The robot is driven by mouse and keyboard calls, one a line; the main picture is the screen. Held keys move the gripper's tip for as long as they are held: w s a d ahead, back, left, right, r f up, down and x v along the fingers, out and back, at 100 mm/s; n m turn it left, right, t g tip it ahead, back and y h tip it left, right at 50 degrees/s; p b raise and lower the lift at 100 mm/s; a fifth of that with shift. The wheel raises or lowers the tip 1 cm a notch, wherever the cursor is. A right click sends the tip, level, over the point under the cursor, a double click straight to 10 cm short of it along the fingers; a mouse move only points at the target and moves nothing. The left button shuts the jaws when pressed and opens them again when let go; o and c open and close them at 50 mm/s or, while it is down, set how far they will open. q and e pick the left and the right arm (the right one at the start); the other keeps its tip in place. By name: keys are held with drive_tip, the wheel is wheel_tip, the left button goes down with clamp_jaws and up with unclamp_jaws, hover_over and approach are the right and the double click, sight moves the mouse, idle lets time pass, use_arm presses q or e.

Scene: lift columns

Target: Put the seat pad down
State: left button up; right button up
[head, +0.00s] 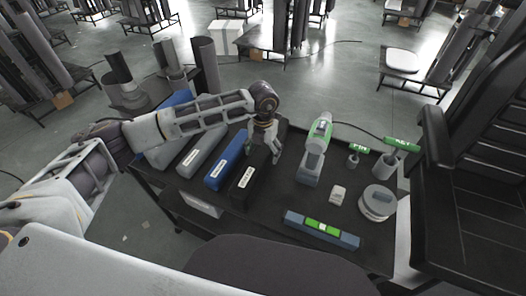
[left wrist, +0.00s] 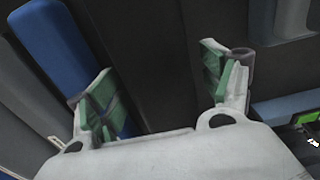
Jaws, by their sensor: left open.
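A long black pad-like block (head: 254,177) with a white label lies on the dark table (head: 280,228); I cannot tell for sure that it is the seat pad. My left gripper (head: 270,152) points down at the far end of this block. In the left wrist view the gripper (left wrist: 160,90) is open, its green-padded fingers apart, with a dark surface (left wrist: 150,50) beyond and between them. Whether the fingers touch the block is hidden. My right gripper is not in view.
Blue (head: 226,160) and grey (head: 198,152) labelled blocks lie left of the black one. A green-and-grey tool (head: 314,150), a small pale block (head: 338,194), a round grey container (head: 377,203) and a level-like bar (head: 321,228) stand to the right. A black chair-like structure (head: 475,180) borders the right side.

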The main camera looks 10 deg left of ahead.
use_arm(q)
drive_tip(key=shift+r, duration=0.45)
wheel_tip(320, 180, up, 7)
drive_tip(key=shift+f, duration=0.1)
wheel_tip(320, 180, up, 3)
drive_tip(key=shift+r+b, duration=0.1)
drive_tip(key=shift+b, duration=0.25)
drive_tip(key=shift+r, duration=0.7)
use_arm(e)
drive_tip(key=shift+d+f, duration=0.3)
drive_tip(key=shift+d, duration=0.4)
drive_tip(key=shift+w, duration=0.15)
